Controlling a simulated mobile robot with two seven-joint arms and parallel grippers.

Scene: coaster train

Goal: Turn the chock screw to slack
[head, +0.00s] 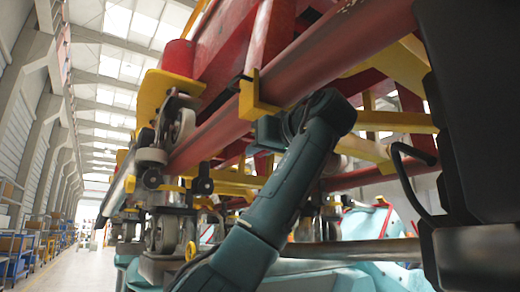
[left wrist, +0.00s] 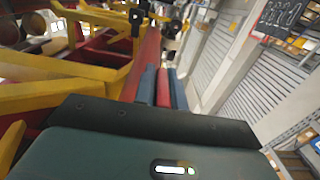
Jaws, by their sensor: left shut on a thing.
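My left gripper (head: 268,132) is raised on its teal arm, just below a yellow bracket (head: 258,100) on the long red beam. In the left wrist view, its two blue-grey fingers (left wrist: 163,75) point away from the camera. They are shut on a narrow red piece (left wrist: 163,92) between them. I cannot tell for sure whether this piece is the chock screw. The far end of the grip is small and blurred, and no turn mark or slack position can be read. My right gripper is not in view.
The red beam (head: 330,50) and yellow crossbars (head: 395,121) hang close above and beside my left arm. Wheel assemblies (head: 165,230) stand left of it, and a grey tube (head: 360,249) runs below. The hall aisle (head: 75,270) at far left is clear.

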